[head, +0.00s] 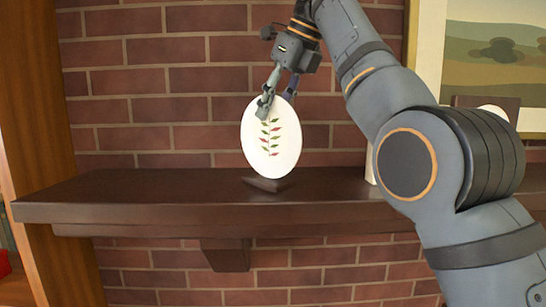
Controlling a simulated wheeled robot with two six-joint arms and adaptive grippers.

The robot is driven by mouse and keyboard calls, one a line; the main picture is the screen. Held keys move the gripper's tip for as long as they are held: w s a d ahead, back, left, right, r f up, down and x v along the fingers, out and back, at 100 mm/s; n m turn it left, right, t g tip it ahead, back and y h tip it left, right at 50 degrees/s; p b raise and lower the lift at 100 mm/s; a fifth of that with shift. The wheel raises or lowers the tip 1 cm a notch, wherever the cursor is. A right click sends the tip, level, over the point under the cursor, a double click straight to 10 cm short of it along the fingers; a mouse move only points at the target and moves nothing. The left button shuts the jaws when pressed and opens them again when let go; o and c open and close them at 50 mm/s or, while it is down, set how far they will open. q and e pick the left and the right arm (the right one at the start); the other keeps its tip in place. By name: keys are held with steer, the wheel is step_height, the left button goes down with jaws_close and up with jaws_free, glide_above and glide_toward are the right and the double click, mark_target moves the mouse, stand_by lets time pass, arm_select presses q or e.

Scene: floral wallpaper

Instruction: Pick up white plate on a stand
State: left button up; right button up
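The white plate (284,142) is oval in this view and has a sprig of red and green leaves down its middle. It stands upright on a small dark wooden stand (268,183) on a dark brown shelf. My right gripper (275,101) comes down from above at the plate's top edge. One finger lies in front of the plate's upper face and the other is behind or beside its rim. I cannot tell whether the fingers press on the plate. My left gripper is not in view.
The dark shelf (130,195) is clear to the left of the plate. A brick wall (160,85) is close behind. A framed landscape picture (490,60) is at the right, and a white object partly shows behind my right arm. A wooden upright (40,130) stands at the left.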

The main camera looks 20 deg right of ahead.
mark_target(269, 141)
steer(key=a+f, duration=0.1)
steer(key=w+a+f+b, duration=0.1)
steer(key=f, duration=0.1)
steer(key=shift+w+a+f, duration=0.1)
steer(key=shift+a+f, duration=0.1)
steer(key=shift+a, duration=0.15)
steer(key=shift+d, duration=0.2)
steer(key=shift+c, duration=1)
steer(key=shift+d, duration=0.15)
steer(key=c, duration=0.5)
jaws_close()
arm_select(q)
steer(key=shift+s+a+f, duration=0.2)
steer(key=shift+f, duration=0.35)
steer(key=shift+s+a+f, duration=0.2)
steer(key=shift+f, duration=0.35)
arm_select(e)
steer(key=shift+a+r, duration=0.1)
steer(key=shift+a, duration=0.15)
steer(key=shift+d, duration=0.1)
